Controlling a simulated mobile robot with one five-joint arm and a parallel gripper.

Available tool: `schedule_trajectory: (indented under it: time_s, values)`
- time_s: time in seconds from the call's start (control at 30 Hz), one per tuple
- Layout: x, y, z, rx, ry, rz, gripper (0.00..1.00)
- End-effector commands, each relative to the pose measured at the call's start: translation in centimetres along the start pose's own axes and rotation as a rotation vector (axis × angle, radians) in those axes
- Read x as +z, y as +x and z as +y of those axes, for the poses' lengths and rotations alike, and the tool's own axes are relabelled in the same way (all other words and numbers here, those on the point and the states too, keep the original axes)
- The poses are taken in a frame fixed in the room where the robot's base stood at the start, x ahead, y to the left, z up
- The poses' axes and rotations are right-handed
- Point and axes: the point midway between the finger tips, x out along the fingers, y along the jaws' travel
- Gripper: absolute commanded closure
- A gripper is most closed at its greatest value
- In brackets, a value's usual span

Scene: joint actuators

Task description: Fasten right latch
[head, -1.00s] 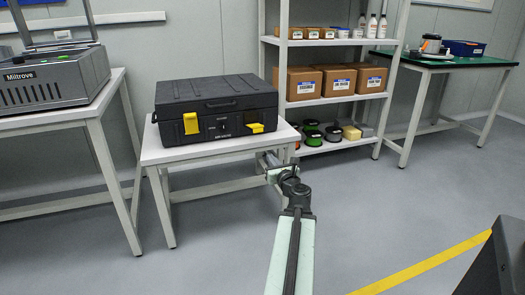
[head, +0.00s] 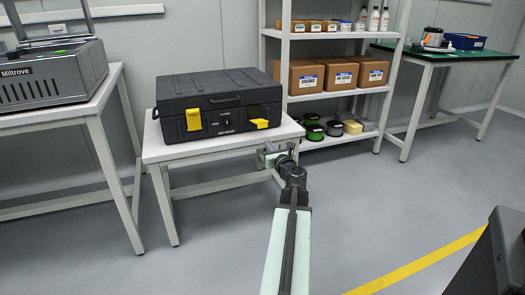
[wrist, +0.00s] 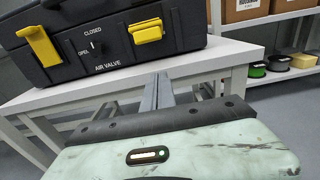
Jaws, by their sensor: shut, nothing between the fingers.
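The black case (head: 215,97) stands closed on a white table, with two yellow latches on its front. The right latch (head: 258,123) juts outward from the front face; it also shows in the wrist view (wrist: 148,32) at top centre. The left latch (head: 194,121) points down along the front; it also shows in the wrist view (wrist: 38,45). My gripper (head: 267,152) is at the table's front right edge, below and slightly right of the right latch, apart from it. In the wrist view its fingers (wrist: 160,80) are together and empty, pointing toward the case's lower front.
The white table (head: 228,147) has its front edge close to my gripper. A shelf (head: 340,87) with cardboard boxes stands to the right. A grey machine (head: 50,80) sits on a table at left. The floor between is clear.

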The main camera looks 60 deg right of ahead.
Motion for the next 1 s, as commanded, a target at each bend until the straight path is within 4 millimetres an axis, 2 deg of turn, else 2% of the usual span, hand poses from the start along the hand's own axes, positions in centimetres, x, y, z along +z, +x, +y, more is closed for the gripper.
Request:
schedule_trajectory:
  time_s: [0.07, 0.1, 0.23, 0.6, 0.7, 1.0]
  values:
    - [0.0, 1.3, -0.9, -0.002, 0.000, 0.000, 1.00]
    - [2.0, 1.0, -1.0, -0.005, 0.000, 0.000, 1.00]
    - [3.8, 1.3, -1.1, -0.004, 0.000, 0.000, 1.00]
    - [3.9, 2.0, -0.6, 0.007, 0.000, 0.000, 1.00]
    - [4.0, 1.6, -0.5, 0.006, 0.000, 0.003, 1.00]
    - [5.2, 0.9, -2.1, -0.014, 0.000, 0.064, 1.00]
